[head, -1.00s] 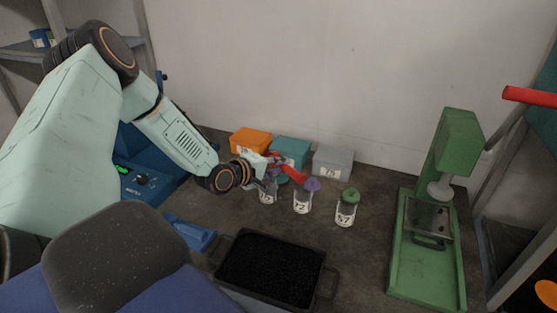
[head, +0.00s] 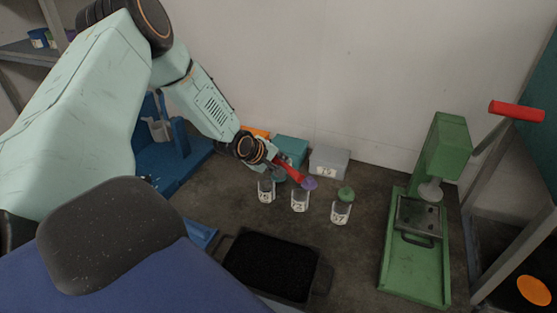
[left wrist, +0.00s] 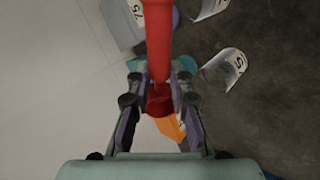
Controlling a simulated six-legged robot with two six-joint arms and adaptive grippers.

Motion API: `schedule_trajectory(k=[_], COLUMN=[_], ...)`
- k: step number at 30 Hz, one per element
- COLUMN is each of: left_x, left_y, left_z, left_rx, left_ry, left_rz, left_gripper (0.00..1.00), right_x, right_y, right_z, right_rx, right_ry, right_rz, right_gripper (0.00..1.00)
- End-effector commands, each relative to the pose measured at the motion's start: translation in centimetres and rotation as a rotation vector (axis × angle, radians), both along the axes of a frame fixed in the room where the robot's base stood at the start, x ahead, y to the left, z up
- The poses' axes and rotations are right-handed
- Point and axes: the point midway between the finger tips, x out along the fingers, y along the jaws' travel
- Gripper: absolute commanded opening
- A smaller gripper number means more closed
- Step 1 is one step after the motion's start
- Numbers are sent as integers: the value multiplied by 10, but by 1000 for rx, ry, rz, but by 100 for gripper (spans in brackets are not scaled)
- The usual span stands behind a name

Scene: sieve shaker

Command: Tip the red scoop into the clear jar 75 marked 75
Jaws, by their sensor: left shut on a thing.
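My left gripper (head: 272,163) is shut on the red scoop (head: 291,172), which slants down to the right above the jars. In the left wrist view the scoop (left wrist: 159,42) runs up from between the fingers (left wrist: 158,92) past the top edge. Its contents are not visible. Below it stand three clear jars with white labels: a left one (head: 265,191), a middle one (head: 299,201) and a right one (head: 341,213). The left jar (left wrist: 233,66) seems to be marked 75 in the left wrist view. My right gripper is not in view.
Teal (head: 290,148) and grey (head: 329,160) bins stand by the wall, with an orange one partly hidden. Purple (head: 310,184) and green (head: 346,194) round pieces show at the jars. A black-filled tray (head: 322,285) is in front. A green press (head: 447,160) stands right.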

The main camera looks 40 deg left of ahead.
Motion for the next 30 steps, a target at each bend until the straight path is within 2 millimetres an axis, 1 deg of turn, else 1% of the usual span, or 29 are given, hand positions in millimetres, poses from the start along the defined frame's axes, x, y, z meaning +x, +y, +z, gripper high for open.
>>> schedule_trajectory(k=[1, 2, 7, 16, 19, 30], left_x=[2, 3, 3, 3, 5, 9], left_y=[0, -1, -1, -1, 0, -2], left_z=[6, 6, 5, 4, 6, 12], left_rx=[12, 16, 31, 31, 41, 92], left_ry=[38, 62, 157, 171, 200, 467], left_rz=[-2, -3, 0, 1, 0, -2], left_gripper=[0, 0, 0, 0, 0, 0], right_x=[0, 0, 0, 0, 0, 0], right_y=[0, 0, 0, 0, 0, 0], right_z=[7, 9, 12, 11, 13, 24], right_rx=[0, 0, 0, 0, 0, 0], right_ry=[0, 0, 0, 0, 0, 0], right_rz=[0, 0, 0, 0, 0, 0], right_gripper=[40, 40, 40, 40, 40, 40])
